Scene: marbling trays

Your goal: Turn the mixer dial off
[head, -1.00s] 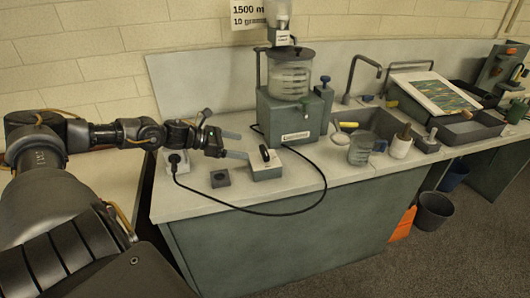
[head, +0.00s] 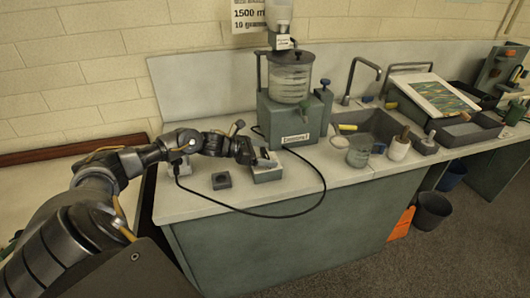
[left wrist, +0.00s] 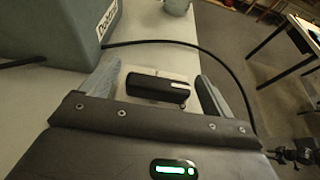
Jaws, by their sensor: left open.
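The mixer dial is a black bar knob on a small pale control box (head: 268,176) near the counter's front left. In the head view my left gripper (head: 264,158) is at the box and largely covers the knob. In the left wrist view the black dial (left wrist: 158,88) has a thin white line on it. It lies lengthwise across the space between the two open fingers of my left gripper (left wrist: 157,86), with a gap on each side. My right gripper is not in view.
The green-grey mixer (head: 292,118) with its clear vessel stands behind the box. A black cable (head: 318,196) loops along the counter's front. A small dark block (head: 221,181) sits left of the box; a jug (head: 359,151) and sink (head: 372,122) are to the right.

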